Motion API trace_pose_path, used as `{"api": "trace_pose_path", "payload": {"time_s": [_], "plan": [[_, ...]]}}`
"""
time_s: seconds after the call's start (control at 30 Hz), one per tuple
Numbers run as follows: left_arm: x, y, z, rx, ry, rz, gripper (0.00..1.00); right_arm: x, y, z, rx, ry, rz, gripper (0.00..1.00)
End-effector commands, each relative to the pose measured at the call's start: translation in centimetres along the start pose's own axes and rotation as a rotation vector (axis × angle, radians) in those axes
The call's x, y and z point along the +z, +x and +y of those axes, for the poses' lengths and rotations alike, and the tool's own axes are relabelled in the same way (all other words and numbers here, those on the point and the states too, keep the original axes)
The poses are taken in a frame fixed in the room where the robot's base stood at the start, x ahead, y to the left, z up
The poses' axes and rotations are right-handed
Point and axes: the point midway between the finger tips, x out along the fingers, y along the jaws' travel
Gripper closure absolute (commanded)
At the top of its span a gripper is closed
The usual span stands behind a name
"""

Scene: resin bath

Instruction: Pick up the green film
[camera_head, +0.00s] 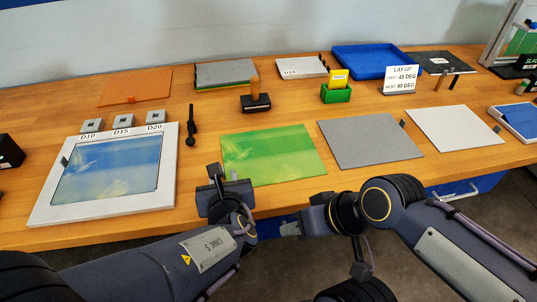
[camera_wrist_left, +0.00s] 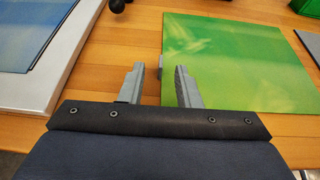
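The green film (camera_head: 272,153) is a flat, glossy sheet lying on the wooden bench at the middle front. It also shows in the left wrist view (camera_wrist_left: 240,60), with a small grey tab (camera_wrist_left: 162,66) on its left edge. My left gripper (camera_head: 225,176) is at the film's left front corner. In the left wrist view its two fingers (camera_wrist_left: 160,72) are apart, with the tab between their tips in the picture; I cannot tell the height gap. My right gripper (camera_head: 290,229) points left, in front of the bench edge; its finger gap is not clear.
A white-framed tray (camera_head: 45,204) with a blue sheet lies left of the film, a black tool (camera_head: 191,130) between them. A grey sheet (camera_head: 370,141) and white sheet (camera_head: 455,128) lie right. A green box (camera_head: 336,95) and blue tray (camera_head: 372,60) stand behind.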

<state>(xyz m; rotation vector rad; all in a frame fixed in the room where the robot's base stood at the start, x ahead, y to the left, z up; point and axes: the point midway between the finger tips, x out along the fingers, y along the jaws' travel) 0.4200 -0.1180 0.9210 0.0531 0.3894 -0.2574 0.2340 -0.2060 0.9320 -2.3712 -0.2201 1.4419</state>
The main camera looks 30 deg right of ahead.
Motion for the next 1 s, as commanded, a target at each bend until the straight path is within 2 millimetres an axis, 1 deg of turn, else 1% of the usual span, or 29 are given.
{"api": "trace_pose_path", "payload": {"time_s": [0.03,0.1,0.2,0.3,0.47,0.5,0.7,0.73,1.0], "plan": [[-0.3,0.9,0.0,0.004,0.002,0.001,0.70,0.1,0.1,0.1,0.000,0.000,0.000,0.64],[-0.3,2.0,0.0,0.004,0.000,0.001,0.70,0.1,0.1,0.1,0.000,0.000,0.000,0.64],[-0.2,3.0,0.0,0.004,-0.001,0.000,0.70,0.1,0.2,0.1,0.000,0.000,0.000,0.64],[-0.2,3.4,0.0,0.002,-0.002,0.000,0.70,0.1,0.2,0.1,0.000,0.000,0.000,0.64],[-0.2,3.3,0.0,0.001,-0.003,0.000,0.70,0.1,0.2,0.1,0.000,0.000,0.000,0.64],[-0.2,3.3,0.0,0.001,-0.003,0.000,0.71,0.1,0.2,0.1,0.000,0.000,0.000,0.64],[-0.2,3.3,0.0,0.001,-0.003,0.000,0.97,0.1,0.2,0.1,0.000,0.000,0.000,0.64],[-0.2,3.3,0.0,0.001,-0.003,0.000,1.00,0.1,0.2,0.1,0.000,0.000,0.000,0.64],[-0.2,3.3,0.0,0.002,-0.003,0.000,1.00,0.1,0.2,0.1,0.000,0.000,0.000,0.64]]}}
